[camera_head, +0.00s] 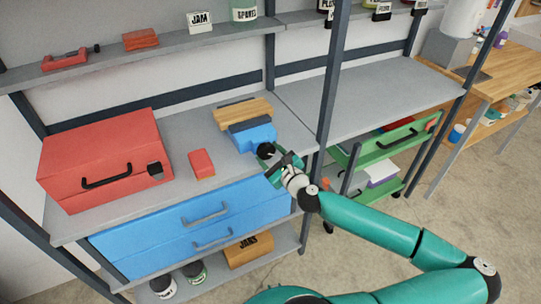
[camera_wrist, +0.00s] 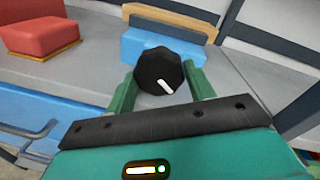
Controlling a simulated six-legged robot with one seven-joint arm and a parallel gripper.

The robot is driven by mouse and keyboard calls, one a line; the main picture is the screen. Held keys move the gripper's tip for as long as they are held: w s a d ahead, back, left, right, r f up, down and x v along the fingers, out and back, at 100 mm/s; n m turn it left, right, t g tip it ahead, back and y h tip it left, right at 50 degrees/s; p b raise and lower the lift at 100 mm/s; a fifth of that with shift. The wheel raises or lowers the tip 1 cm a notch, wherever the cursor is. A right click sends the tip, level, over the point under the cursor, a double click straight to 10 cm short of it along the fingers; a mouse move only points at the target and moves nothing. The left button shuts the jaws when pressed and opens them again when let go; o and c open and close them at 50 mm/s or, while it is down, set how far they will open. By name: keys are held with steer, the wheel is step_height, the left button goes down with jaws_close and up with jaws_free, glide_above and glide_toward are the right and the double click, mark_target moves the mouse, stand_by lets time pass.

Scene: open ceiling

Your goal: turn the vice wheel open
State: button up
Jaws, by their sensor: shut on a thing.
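My gripper (camera_head: 267,156) is at the front of the vice in the head view. In the wrist view my gripper (camera_wrist: 161,88) has its two green fingers on either side of the wheel, shut on it. The lower part of the wheel is close to the dark palm bar.
A red block (camera_head: 201,163) and a red toolbox (camera_head: 103,160) stand left of the vice on the same shelf. Blue drawers (camera_head: 190,220) lie below. A dark upright post (camera_head: 328,85) rises just right of my gripper. A green drawer cart (camera_head: 385,155) stands further right.

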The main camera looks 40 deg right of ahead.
steer(key=o, duration=1)
steer(key=shift+w, duration=0.1)
steer(key=shift+c, duration=0.2)
